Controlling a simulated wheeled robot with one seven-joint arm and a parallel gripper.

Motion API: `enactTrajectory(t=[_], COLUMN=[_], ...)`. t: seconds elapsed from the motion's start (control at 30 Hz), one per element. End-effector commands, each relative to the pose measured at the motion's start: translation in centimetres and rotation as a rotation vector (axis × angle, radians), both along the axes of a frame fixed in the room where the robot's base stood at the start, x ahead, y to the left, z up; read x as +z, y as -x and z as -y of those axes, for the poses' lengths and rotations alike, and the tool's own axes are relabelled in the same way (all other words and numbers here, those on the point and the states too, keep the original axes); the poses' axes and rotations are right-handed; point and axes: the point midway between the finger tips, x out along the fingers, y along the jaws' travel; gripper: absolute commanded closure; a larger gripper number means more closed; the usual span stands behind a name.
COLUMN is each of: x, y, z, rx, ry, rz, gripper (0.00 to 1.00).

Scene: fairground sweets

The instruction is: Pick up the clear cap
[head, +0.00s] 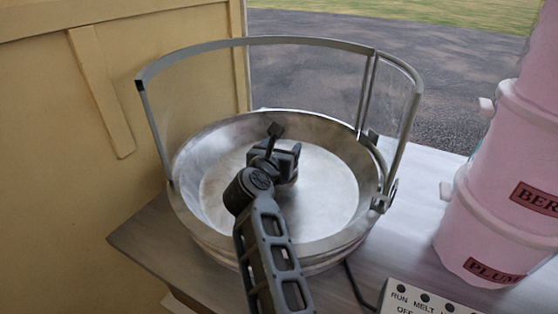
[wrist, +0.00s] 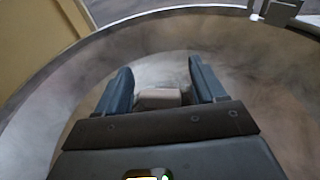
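My gripper (head: 284,150) is inside the metal bowl (head: 190,160) of the floss machine, over its middle. In the wrist view its two dark fingers (wrist: 160,72) stand apart with a gap between them. A small pale block (wrist: 158,98) shows in that gap; whether it touches the fingers I cannot tell. Around and behind it is a faint, see-through shape that may be the clear cap, but its outline is too weak to be sure. In the head view my arm and gripper hide the bowl's centre, and I cannot make out the cap there.
A clear curved shield (head: 310,75) with a grey metal frame stands around the bowl's back and sides. Pink stacked tubs (head: 470,225) stand at the right. A white control box (head: 415,300) is at the front right. A cream wall (head: 60,130) closes the left.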

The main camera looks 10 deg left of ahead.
Motion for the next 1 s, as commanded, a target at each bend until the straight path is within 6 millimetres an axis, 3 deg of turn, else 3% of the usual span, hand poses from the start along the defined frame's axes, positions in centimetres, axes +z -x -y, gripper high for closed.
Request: enactTrajectory(t=[0.6, 1.0], x=[0.0, 1.1], y=[0.0, 0.0], z=[0.0, 0.0], rx=[0.0, 0.0], ry=[0.0, -0.001], rz=[0.0, 0.002], gripper=[0.87, 0.87])
